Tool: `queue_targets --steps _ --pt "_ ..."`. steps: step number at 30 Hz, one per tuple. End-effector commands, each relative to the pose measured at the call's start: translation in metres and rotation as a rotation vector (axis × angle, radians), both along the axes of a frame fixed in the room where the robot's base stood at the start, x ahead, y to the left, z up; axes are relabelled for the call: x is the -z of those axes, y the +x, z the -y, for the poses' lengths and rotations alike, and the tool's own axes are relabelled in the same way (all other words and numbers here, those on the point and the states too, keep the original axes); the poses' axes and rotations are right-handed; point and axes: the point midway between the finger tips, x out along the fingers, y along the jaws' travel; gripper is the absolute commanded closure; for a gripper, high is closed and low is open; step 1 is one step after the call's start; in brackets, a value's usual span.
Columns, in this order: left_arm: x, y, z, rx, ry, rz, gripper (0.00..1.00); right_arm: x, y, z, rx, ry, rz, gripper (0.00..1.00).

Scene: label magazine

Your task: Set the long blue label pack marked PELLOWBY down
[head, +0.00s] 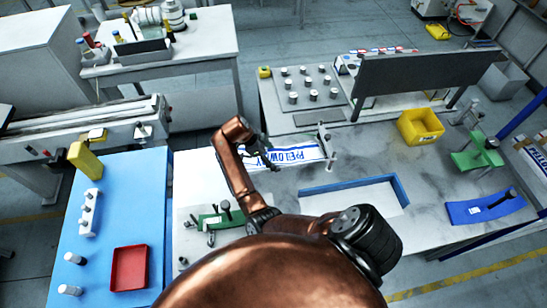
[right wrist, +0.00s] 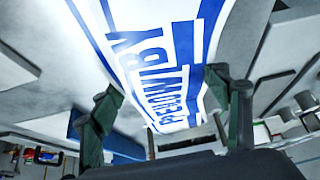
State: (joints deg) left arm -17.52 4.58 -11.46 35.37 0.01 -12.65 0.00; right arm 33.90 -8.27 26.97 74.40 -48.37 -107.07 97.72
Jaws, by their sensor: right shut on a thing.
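The long label pack (head: 301,153) is white with blue bands and blue PELLOWBY lettering. In the head view it lies across the middle, its right end by a small metal post (head: 325,138). My right gripper (head: 266,160) is shut on the pack near its left part. In the right wrist view the pack (right wrist: 160,45) runs between the two fingers of the gripper (right wrist: 163,90), its lettering facing the camera. I cannot tell whether the pack touches the surface under it. My left gripper is not in view.
A grey worktop (head: 345,162) has a blue-edged white recess (head: 350,197) in front of the pack. A yellow bin (head: 420,127), a green fixture (head: 477,155) and a blue curved piece (head: 485,208) stand right. A blue table (head: 110,220) with a red tray (head: 129,268) is left.

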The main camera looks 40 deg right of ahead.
Motion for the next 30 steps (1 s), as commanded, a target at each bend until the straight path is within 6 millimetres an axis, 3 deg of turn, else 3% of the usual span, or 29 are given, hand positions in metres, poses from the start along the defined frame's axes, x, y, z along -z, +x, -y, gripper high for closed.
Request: queue_targets --steps 1,2,9,20,30 --pt "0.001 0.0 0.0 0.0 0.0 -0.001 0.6 0.001 0.0 0.0 0.0 -0.002 0.001 0.76" --pt "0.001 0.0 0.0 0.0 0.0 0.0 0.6 0.002 0.0 0.0 0.0 0.0 -0.001 0.29" --pt "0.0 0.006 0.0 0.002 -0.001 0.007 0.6 0.001 0.0 0.0 0.0 0.0 -0.001 0.13" --pt "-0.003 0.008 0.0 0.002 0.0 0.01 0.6 -0.004 0.001 -0.001 0.0 0.001 0.0 0.13" --pt "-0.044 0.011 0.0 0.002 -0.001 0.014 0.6 -0.059 0.015 -0.027 -0.001 0.002 0.001 0.13"
